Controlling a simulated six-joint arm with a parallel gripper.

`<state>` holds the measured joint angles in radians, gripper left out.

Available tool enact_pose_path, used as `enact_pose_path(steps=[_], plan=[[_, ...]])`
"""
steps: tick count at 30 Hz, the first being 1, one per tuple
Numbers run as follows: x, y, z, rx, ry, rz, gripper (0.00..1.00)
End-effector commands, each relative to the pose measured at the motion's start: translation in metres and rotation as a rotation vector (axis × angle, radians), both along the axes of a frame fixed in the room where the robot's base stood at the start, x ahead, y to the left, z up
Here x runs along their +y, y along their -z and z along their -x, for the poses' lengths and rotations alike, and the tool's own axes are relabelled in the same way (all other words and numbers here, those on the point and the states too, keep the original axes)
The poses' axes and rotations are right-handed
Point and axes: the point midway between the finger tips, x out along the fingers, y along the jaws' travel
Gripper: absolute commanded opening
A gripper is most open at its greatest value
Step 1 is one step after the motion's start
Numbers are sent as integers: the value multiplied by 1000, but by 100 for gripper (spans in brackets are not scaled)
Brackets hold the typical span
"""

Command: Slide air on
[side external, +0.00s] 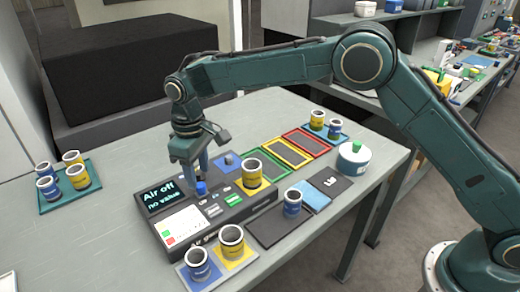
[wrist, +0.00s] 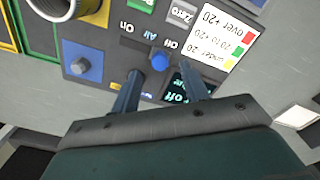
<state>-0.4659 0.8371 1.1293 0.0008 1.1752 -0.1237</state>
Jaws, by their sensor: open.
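The air slide's blue knob (side external: 201,188) stands on the dark control console (side external: 236,211). In the wrist view the blue knob (wrist: 160,61) is at the end of its slot by the "Off" label, with "On" printed farther left. The console's display (side external: 159,195) reads "Air off" and "no value". My gripper (side external: 197,177) is open and points down over the console. In the wrist view my gripper (wrist: 160,76) has one finger on each side of the knob, with gaps showing. Whether a finger touches it I cannot tell.
A yellow-labelled cup (side external: 252,173) stands on the console's yellow pad. More cups (side external: 231,242) stand on the pads in front, and a blue one (side external: 292,203) is to the right. Coloured trays (side external: 286,152) lie behind.

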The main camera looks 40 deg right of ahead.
Motion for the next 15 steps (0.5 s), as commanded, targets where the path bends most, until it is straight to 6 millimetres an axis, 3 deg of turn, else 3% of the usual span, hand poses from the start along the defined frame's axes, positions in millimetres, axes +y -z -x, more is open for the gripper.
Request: enact_pose_path(steps=[6,15], plan=[[0,24,0,1,0,1,45],[0,33,0,0,0,0,45]])
